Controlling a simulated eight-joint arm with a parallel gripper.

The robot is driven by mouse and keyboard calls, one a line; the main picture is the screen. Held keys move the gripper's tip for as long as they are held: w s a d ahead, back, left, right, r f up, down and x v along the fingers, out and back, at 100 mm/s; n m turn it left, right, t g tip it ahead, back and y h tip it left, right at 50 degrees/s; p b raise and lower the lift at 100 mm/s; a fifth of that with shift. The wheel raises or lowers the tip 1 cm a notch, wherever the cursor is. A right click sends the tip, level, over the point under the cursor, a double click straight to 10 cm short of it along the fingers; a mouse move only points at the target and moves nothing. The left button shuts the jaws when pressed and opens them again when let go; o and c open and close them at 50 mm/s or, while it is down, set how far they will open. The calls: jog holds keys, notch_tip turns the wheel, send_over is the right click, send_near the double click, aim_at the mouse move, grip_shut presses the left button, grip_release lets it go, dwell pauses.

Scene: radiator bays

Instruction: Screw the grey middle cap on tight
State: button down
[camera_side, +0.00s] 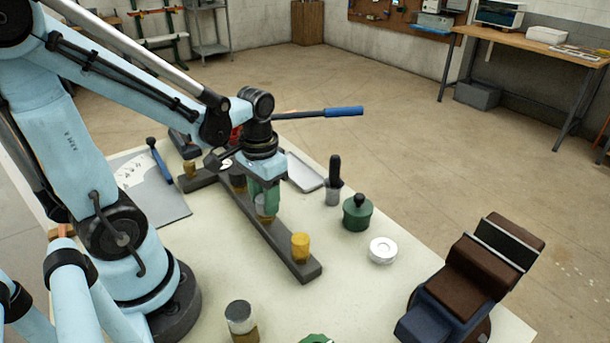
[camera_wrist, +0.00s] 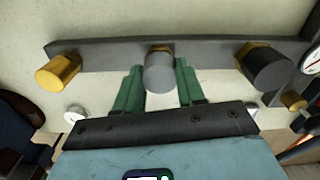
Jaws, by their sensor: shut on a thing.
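The grey middle cap (camera_wrist: 159,74) sits on the middle brass fitting of a dark bar (camera_wrist: 205,47), between the green fingers of my gripper (camera_wrist: 160,70). In the side view my gripper (camera_side: 265,200) comes down on the bar from above, shut on the cap, and hides most of it. Brass shows just below the fingers. A yellow cap (camera_wrist: 58,73) is on one side of the grey one, and a dark cap (camera_wrist: 264,68) on the other. The yellow cap also shows at the bar's near end in the side view (camera_side: 300,247). How tight the grey cap is cannot be seen.
A dark green pot-like object (camera_side: 357,212), a white round disc (camera_side: 383,250) and a black-handled tool (camera_side: 334,182) stand right of the bar. A brown and blue vise (camera_side: 475,275) is at the right. A grey-topped brass piece (camera_side: 240,320) stands in front. A blue-handled bar (camera_side: 320,113) lies behind my wrist.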

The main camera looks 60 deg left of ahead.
jog(key=m, duration=0.3)
jog(key=c, duration=0.8)
grip_release()
jog(key=shift+c, duration=0.2)
